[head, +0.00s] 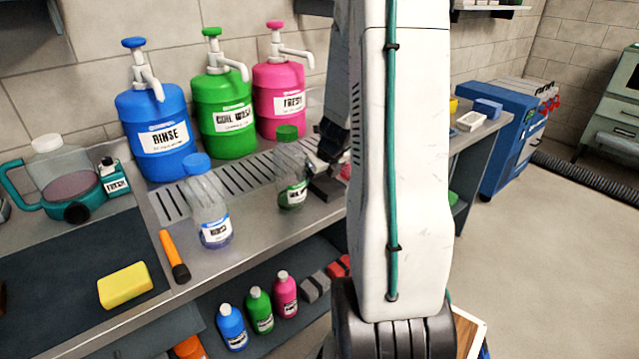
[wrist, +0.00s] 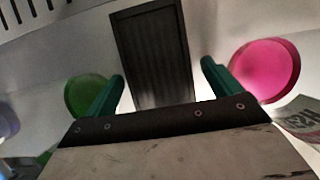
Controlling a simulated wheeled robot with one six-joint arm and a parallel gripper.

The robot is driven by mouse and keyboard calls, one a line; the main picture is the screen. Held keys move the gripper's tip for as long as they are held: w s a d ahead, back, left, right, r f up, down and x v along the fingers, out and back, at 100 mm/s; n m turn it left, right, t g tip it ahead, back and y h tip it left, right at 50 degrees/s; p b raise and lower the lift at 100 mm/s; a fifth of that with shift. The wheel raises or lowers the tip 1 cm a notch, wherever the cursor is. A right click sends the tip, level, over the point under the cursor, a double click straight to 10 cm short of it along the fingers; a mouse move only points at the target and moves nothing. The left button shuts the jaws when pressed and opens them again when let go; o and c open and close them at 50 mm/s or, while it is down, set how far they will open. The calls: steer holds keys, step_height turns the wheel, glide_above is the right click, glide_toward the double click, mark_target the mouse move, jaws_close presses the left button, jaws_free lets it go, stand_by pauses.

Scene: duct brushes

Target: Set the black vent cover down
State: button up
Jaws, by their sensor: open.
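The black vent cover (wrist: 152,45) shows in the wrist view as a dark, ribbed rectangular panel just beyond and between my fingertips. My gripper (wrist: 162,70) has two green fingers spread apart, with pale surface visible beside the panel. In the head view my gripper (head: 331,145) is dark and partly hidden by my white arm. A dark block below it on the bench, apparently the vent cover (head: 325,187), sits right of the green-capped clear bottle (head: 290,180). Whether the fingers touch the cover is not clear.
A pink round cap (wrist: 265,68) and a green one (wrist: 88,94) flank the fingers closely. A blue-capped bottle (head: 212,215) stands farther left on the bench. Large blue (head: 155,135), green (head: 224,125) and pink (head: 280,95) pump jugs stand behind the slotted drain strip (head: 235,178).

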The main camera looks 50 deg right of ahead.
steer(key=c, duration=1.3)
steer(key=shift+r, duration=0.1)
steer(key=shift+c, duration=0.2)
